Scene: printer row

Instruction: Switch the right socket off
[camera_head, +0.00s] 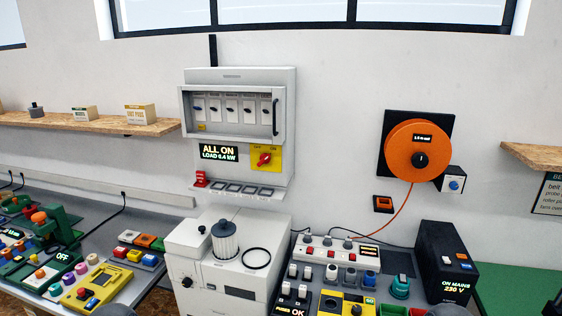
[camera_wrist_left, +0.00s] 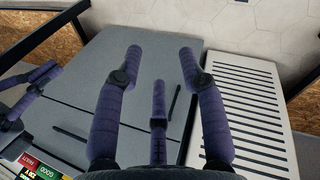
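A white socket strip (camera_head: 337,251) with several plugs and red switches lies on the bench, right of the grey machine, in the head view. It has a small lit display at its right end. I cannot tell the states of its switches. My left gripper (camera_wrist_left: 162,65) is open and empty, its purple fingers spread, in the left wrist view. A second purple-fingered gripper, seemingly my right one (camera_wrist_left: 52,77), shows at that view's left edge; its opening is unclear. In the head view only rounded dark parts, probably of my arms, show at the bottom edge, apart from the strip.
A black box (camera_head: 447,262) reading "ON MAINS 230 V" stands right of the strip. A grey machine (camera_head: 209,272) stands left of it, below a breaker panel (camera_head: 238,77) reading "ALL ON". An orange cable reel (camera_head: 405,158) hangs on the wall. Small devices crowd the bench front.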

